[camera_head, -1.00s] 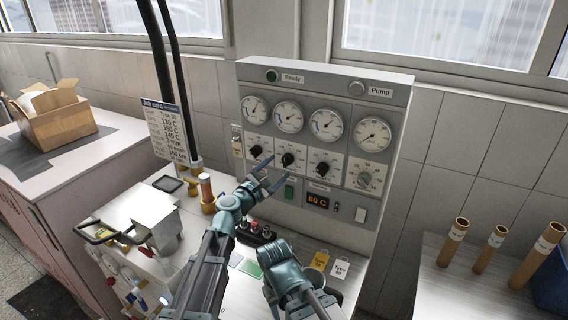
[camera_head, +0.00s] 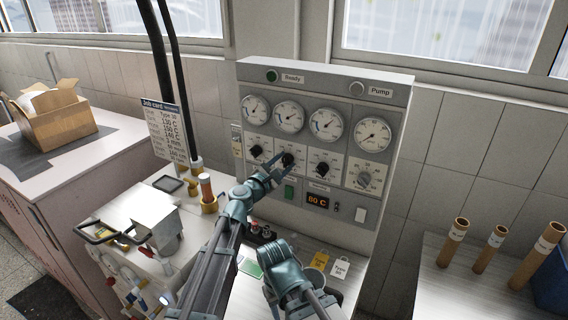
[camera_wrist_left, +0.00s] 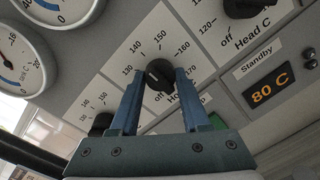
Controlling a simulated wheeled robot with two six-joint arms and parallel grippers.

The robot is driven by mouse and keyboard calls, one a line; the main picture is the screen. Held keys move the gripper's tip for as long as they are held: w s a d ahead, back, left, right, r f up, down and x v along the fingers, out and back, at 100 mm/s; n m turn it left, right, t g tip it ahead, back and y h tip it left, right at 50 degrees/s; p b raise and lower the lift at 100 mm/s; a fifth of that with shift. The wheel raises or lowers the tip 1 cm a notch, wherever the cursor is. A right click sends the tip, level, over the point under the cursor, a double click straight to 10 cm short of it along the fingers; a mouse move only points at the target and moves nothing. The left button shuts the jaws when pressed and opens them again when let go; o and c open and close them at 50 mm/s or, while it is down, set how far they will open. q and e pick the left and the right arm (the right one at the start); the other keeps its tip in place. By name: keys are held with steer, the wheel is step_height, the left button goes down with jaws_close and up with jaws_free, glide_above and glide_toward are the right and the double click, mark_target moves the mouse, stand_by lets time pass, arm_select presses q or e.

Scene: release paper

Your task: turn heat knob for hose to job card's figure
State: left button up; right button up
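The hose heat knob (camera_head: 288,159) is a black dial, second from left in the panel's knob row. In the left wrist view the knob (camera_wrist_left: 160,75) has a printed scale of about 130 to 170 and a partly covered label starting "Ho". My left gripper (camera_head: 278,168) has one finger on each side of the knob, with small gaps seeming to remain; the fingers (camera_wrist_left: 160,82) are apart. The job card (camera_head: 163,130) stands left of the panel, its small rows hard to read. My right arm is at bottom centre; its fingertips are not visible.
The grey panel (camera_head: 325,88) also carries several gauges, other black knobs such as Head (camera_head: 322,169), and a display (camera_head: 317,201) reading 80 C. A metal box (camera_head: 155,215) and brass fitting (camera_head: 208,200) stand left of my left arm. Tags (camera_head: 340,268) lie below the panel.

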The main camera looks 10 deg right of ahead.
arm_select(q)
jaws_close()
steer(key=shift+m, duration=0.3)
steer(key=m, duration=0.4)
steer(key=shift+p, duration=0.4)
steer(key=shift+m+y, duration=0.3)
steer(key=shift+m, duration=1.7)
steer(key=shift+s, duration=0.1)
steer(key=o, duration=0.8)
jaws_free()
steer(key=shift+r, duration=0.1)
